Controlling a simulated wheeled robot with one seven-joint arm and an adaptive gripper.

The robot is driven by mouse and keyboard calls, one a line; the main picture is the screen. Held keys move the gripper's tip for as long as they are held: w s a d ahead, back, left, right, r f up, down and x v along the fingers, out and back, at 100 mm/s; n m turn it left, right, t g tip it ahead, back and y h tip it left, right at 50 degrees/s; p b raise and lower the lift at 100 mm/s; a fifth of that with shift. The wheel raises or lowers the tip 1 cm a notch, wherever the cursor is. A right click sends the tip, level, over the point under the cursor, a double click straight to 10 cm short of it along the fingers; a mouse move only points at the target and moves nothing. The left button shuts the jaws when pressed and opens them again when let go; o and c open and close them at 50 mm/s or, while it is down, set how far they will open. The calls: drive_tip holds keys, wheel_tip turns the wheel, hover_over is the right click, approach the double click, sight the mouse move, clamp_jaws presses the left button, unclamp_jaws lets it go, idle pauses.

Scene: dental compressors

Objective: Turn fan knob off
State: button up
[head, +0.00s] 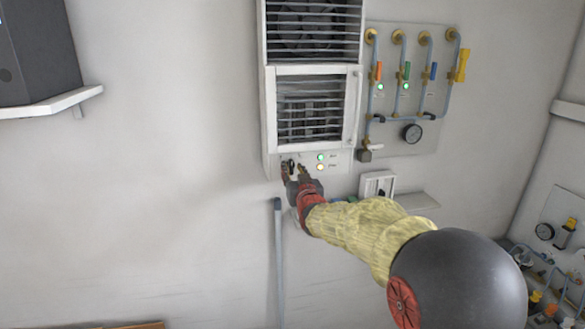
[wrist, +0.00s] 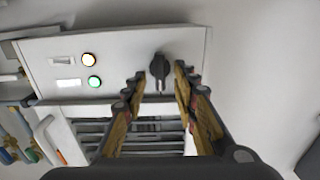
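The fan knob (wrist: 159,67) is a black rotary knob on the white control panel of the wall fan unit. In the wrist view it sits between the two fingertips of my gripper (wrist: 160,82), with a gap showing on each side. The fingers are open and I see no contact. In the head view the knob (head: 291,166) is at the lower left of the fan unit (head: 267,110), and my gripper (head: 295,172) reaches up to it from below. The knob's pointer runs roughly in line with the fingers in the wrist view.
Green and amber lights (head: 320,162) glow beside the knob. A shelf (head: 50,103) is at the upper left. A grey vertical pipe (head: 279,260) stands below.

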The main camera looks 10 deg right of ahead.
drive_tip(key=shift+w, duration=0.5)
drive_tip(key=c, duration=0.3)
drive_tip(key=c, duration=0.4)
clamp_jaws()
